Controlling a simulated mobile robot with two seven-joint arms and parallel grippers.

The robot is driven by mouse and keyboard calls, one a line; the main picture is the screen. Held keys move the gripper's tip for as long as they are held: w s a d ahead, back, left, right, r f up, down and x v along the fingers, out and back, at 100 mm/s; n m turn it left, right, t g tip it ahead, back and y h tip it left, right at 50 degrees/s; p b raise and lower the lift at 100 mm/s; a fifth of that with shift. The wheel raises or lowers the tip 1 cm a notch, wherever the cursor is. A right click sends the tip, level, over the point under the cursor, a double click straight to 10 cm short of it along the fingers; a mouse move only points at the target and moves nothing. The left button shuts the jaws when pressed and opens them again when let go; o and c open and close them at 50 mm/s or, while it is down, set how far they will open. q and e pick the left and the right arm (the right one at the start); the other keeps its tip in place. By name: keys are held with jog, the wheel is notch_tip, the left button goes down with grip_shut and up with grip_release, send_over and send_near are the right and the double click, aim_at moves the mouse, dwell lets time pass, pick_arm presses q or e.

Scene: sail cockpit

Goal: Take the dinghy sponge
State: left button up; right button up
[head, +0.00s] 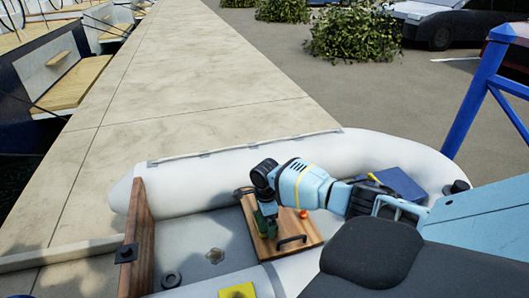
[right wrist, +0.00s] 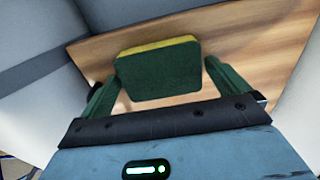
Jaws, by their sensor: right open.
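The dinghy sponge (right wrist: 158,74), a dark green block with a yellow layer along its far edge, lies on a wooden board (right wrist: 245,35) in the right wrist view. My right gripper (right wrist: 163,80) is open, with one green finger on each side of the sponge. A small gap shows at the right finger; whether the left finger touches is unclear. In the head view my right gripper (head: 265,222) points down over the same board (head: 270,250) in the dinghy. The sponge cannot be told apart from the fingers there. My left gripper is out of view.
The inflatable dinghy's pale tube (head: 225,165) surrounds the board. A small orange ball (head: 303,213) and a dark handle (head: 290,240) are close to my gripper. A wooden plank (head: 140,235) stands at left, a yellow block (head: 237,291) in front, a blue box (head: 400,184) at right.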

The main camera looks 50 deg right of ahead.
jog(key=c, duration=0.8)
jog(key=shift+r, duration=0.1)
notch_tip(320, 180, up, 10)
jog(key=p, duration=0.2)
